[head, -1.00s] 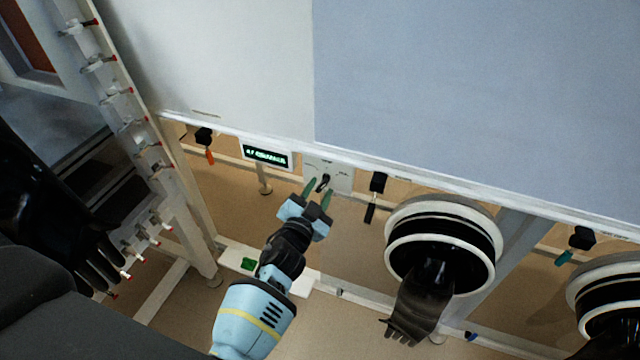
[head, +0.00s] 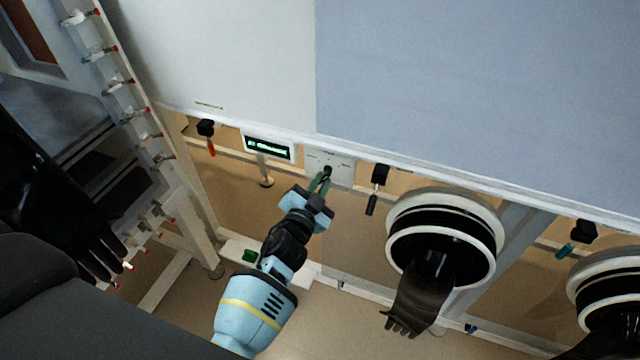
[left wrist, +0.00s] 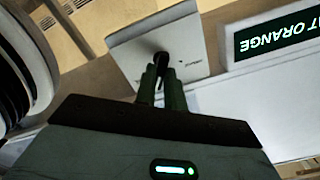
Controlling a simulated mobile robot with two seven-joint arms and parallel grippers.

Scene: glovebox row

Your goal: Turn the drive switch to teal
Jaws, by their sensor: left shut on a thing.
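The drive switch is a small black knob (head: 328,170) on a white plate (head: 344,172) below the edge of the large pale panel. My left gripper (head: 322,182) reaches up to it from below, with its green fingers closed together on the knob. In the left wrist view the fingers (left wrist: 160,82) are shut on the black knob (left wrist: 161,59), in front of the white plate (left wrist: 190,32). The fingers hide part of the knob, and its pointing direction is not clear. My right gripper is not in view.
Handles hang along the row: orange (head: 211,147), black (head: 372,204) and teal (head: 566,250). A round glove port (head: 445,195) with a dark glove stands to the right.

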